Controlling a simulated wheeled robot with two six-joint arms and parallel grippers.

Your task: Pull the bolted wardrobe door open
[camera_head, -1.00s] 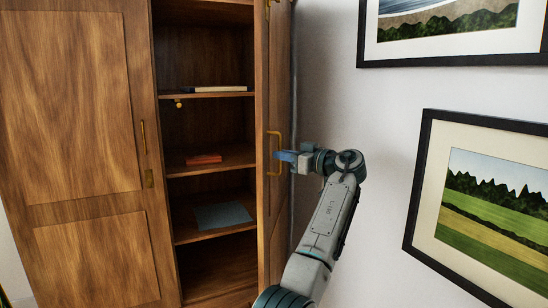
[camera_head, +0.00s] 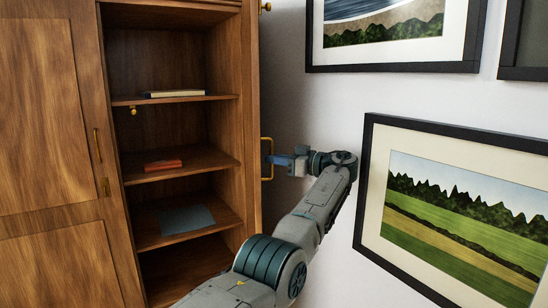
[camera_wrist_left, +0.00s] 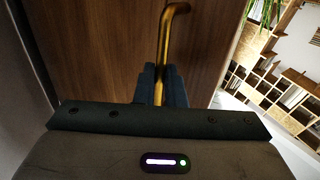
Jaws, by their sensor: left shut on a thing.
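The right wardrobe door (camera_head: 254,120) stands wide open and is seen nearly edge-on in the head view. Its brass handle (camera_head: 268,143) sticks out to the right of it. My left gripper (camera_head: 278,159) is shut on this handle, at the right of the door. In the left wrist view the handle (camera_wrist_left: 172,30) runs down between the two dark fingers of my left gripper (camera_wrist_left: 160,86), in front of the brown door face (camera_wrist_left: 100,45). The left wardrobe door (camera_head: 45,150) is closed. My right gripper is not in view.
Inside the wardrobe, shelves hold a pale book (camera_head: 175,94), a red book (camera_head: 163,165) and a grey flat item (camera_head: 187,220). Framed pictures (camera_head: 455,205) hang on the white wall close to the right of my arm.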

